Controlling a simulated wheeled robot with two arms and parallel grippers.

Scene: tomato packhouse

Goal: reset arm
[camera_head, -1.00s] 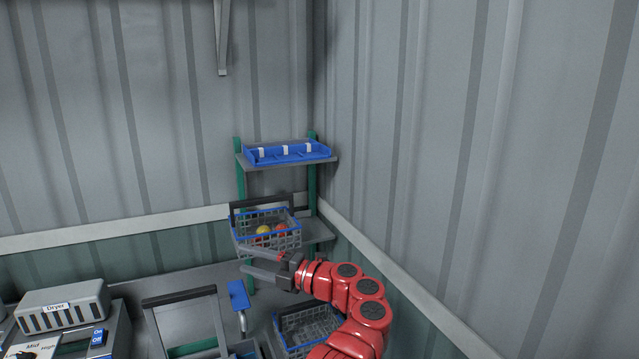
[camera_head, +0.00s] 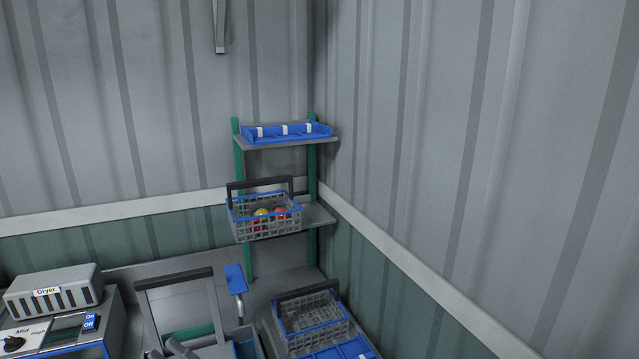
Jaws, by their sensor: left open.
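My left gripper (camera_head: 182,347) shows only in part, as grey fingers at the bottom edge of the head view, left of centre. It is open, and I see nothing held in it. It is low in front of the grey frame with a dark top bar (camera_head: 174,278). The rest of its arm is below the picture. My right gripper is out of view.
A corner shelf holds a blue tray (camera_head: 262,139) above and a grey basket (camera_head: 238,222) with red and yellow tomatoes below. Another basket (camera_head: 312,316) stands lower, behind a blue tray (camera_head: 345,351). A dryer box (camera_head: 52,291) is at left.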

